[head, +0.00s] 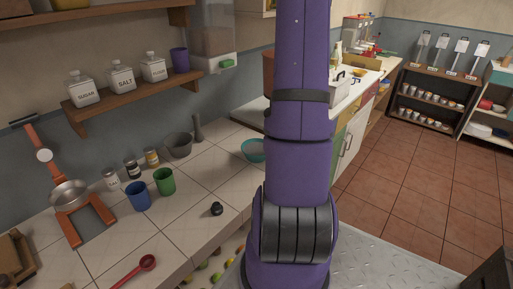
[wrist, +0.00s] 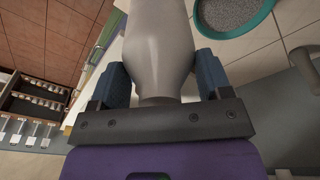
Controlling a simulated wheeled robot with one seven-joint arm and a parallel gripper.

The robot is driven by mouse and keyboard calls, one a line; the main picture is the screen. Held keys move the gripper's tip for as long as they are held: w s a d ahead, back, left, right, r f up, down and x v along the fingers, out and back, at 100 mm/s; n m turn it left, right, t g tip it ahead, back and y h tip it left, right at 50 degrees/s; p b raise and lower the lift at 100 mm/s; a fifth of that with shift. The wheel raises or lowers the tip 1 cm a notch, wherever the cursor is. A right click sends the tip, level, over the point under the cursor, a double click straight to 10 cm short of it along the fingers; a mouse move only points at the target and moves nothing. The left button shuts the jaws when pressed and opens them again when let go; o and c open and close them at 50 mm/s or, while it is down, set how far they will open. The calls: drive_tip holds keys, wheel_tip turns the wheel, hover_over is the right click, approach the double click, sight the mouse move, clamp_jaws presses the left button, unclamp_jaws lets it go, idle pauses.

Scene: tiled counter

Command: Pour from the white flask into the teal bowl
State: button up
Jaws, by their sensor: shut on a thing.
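The white flask (wrist: 160,45) fills the upper middle of the wrist view, between the two blue finger pads of my gripper (wrist: 163,78). The gripper is shut on it. Its upper end runs out of the frame. The teal bowl (wrist: 238,34) shows at the top right of the wrist view, apart from the flask in the picture, with a grey, speckled inside. In the head view the teal bowl (head: 250,155) stands on the tiled counter, partly behind my purple arm. The flask and gripper are hidden there by the arm.
A grey bowl (head: 178,145) and a grey pestle-like object (head: 198,128) stand left of the teal bowl. A green cup (head: 165,181), a blue cup (head: 138,196) and a small dark object (head: 216,209) are nearer. A red ladle (head: 140,266) lies at the front.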

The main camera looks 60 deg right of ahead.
drive_tip(key=shift+s+d, duration=0.2)
drive_tip(key=shift+s, duration=0.15)
drive_tip(key=shift+r, duration=2.5)
drive_tip(key=shift+s, duration=0.1)
